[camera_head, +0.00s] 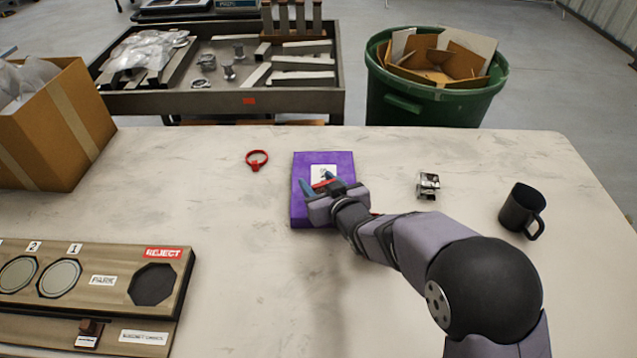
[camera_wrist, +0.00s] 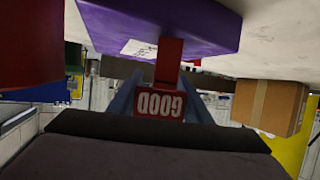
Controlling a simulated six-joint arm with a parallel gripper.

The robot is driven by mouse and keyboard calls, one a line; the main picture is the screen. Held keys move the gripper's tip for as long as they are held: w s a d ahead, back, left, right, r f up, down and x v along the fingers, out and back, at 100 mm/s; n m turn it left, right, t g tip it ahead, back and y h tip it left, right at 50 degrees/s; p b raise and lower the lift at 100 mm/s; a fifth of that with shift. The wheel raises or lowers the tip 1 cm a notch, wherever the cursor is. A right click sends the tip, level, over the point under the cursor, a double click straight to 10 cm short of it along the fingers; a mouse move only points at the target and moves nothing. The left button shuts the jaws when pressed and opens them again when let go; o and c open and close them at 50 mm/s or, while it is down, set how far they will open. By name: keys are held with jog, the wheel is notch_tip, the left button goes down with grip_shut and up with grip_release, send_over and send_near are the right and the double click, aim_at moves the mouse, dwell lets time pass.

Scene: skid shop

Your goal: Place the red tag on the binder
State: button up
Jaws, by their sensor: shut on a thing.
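The purple binder (camera_head: 303,163) lies flat on the pale table, with a white label (camera_head: 323,171) on its top. In the wrist view the binder (camera_wrist: 205,24) fills the top of the picture. My gripper (camera_head: 327,182) is over the binder, its fingers shut on the red tag (camera_head: 323,184). In the wrist view the tag (camera_wrist: 168,62) sits between the blue fingers, with "GOOD" upside down on its block. The tag's far end overlaps the binder in that view; I cannot tell whether they touch. My gripper hides part of the binder.
A red ring (camera_head: 257,160) lies left of the binder. A small metal part (camera_head: 428,185) and a black mug (camera_head: 521,210) stand to the right. A sorting board (camera_head: 120,290) is at front left, a cardboard box (camera_head: 50,125) at back left. The front middle is clear.

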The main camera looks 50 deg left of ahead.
jog(key=shift+f, duration=0.2)
jog(key=shift+f, duration=0.15)
jog(key=o, duration=1)
jog(key=shift+o, duration=0.2)
jog(key=shift+r, duration=0.25)
jog(key=b+v, duration=0.1)
jog(key=v, duration=1.1)
jog(key=shift+f, duration=0.1)
